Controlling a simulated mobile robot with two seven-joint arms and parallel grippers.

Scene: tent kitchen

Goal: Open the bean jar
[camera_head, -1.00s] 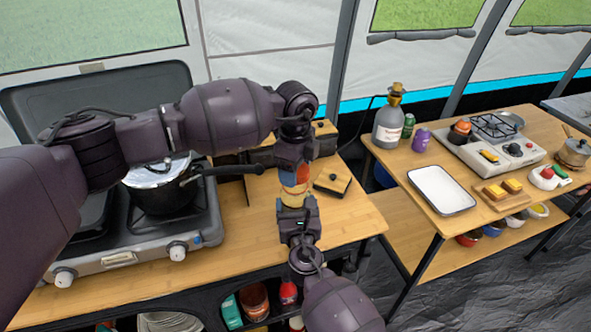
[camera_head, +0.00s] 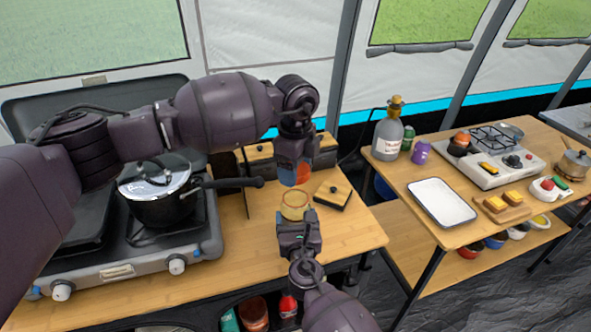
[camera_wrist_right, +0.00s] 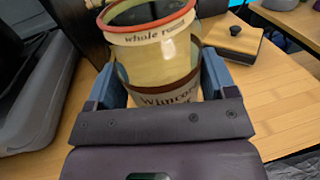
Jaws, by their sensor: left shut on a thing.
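The bean jar (camera_head: 295,205) is a yellowish cylinder in my right gripper (camera_head: 297,214), over the wooden table. In the right wrist view the jar (camera_wrist_right: 155,65) stands between the two fingers of that gripper (camera_wrist_right: 163,85), slightly tilted in the picture. Its reddish rim surrounds a dark open top, and its label reads partly "whole". My left gripper (camera_head: 293,172) points down above the jar, shut on the orange-red lid (camera_head: 302,175). A small gap separates lid and jar. The jar's contents are not clear.
A pot with a glass lid (camera_head: 155,185) is on the stove at left, its handle (camera_head: 235,183) reaching toward the jar. A wooden box with a black knob (camera_head: 333,195) lies right of the jar. The table front (camera_head: 240,265) is clear.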

